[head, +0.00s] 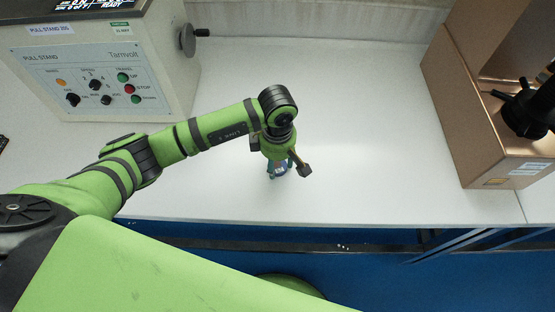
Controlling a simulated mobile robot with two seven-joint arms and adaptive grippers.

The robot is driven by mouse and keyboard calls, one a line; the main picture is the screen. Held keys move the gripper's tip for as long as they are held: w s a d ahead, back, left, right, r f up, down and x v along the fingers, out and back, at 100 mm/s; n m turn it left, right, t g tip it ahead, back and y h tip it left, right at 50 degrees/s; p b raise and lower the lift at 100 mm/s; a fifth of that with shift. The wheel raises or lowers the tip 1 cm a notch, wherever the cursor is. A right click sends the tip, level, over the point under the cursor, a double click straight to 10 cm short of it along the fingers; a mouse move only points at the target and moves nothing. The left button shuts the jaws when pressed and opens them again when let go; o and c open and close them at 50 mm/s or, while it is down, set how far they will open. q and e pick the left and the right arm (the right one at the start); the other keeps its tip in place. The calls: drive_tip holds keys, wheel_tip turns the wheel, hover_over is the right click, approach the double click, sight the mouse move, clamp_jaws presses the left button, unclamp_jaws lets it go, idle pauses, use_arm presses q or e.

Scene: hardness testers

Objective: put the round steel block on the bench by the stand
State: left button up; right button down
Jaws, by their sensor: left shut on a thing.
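My left gripper (284,169) points down over the white bench (350,140), in the middle of the head view. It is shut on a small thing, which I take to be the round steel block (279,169). Only a small bluish-grey part of it shows between the fingers, so its shape is mostly hidden. I cannot tell whether it touches the bench top. The pull stand (110,65), a pale machine with a button panel and a side knob, stands at the upper left. My right gripper is not in view.
A copper-brown cabinet (460,110) with a black knobbed part (530,105) stands at the right. The bench is clear between the stand and the cabinet. Its front edge runs just below my gripper, with blue floor (400,285) beyond.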

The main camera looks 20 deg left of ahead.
sight(278, 165)
use_arm(q)
drive_tip(key=shift+f, duration=0.1)
drive_tip(key=o, duration=1.3)
drive_tip(key=shift+o, duration=0.2)
drive_tip(key=shift+r, duration=0.35)
wheel_tip(278, 165, up, 12)
drive_tip(key=b, duration=0.2)
drive_tip(key=shift+f+b, duration=0.2)
drive_tip(key=shift+b, duration=0.15)
